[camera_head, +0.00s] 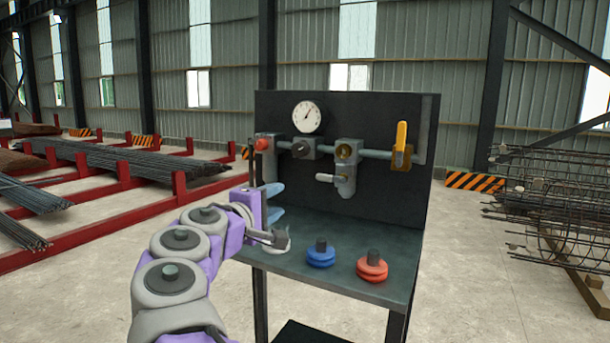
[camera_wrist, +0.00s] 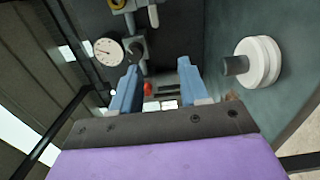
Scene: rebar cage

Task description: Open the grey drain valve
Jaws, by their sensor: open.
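The grey drain valve (camera_head: 328,178) has a small pale grey lever pointing left from a grey body, low on the dark panel under a brass round fitting (camera_head: 346,151). A pale grey lever, apparently the same one, shows at the top of the wrist view (camera_wrist: 153,15). My gripper (camera_head: 274,203) is left of the valve and apart from it, in front of the panel's left part. Its two blue fingers are apart with nothing held between them, as the wrist view also shows (camera_wrist: 158,70).
A gauge (camera_head: 307,116), a red knob (camera_head: 262,144) and a yellow upright lever (camera_head: 401,140) are on the panel. Blue (camera_head: 321,256), red (camera_head: 372,268) and white (camera_wrist: 258,62) discs sit on the bench (camera_head: 330,283). A rebar cage (camera_head: 555,210) stands right.

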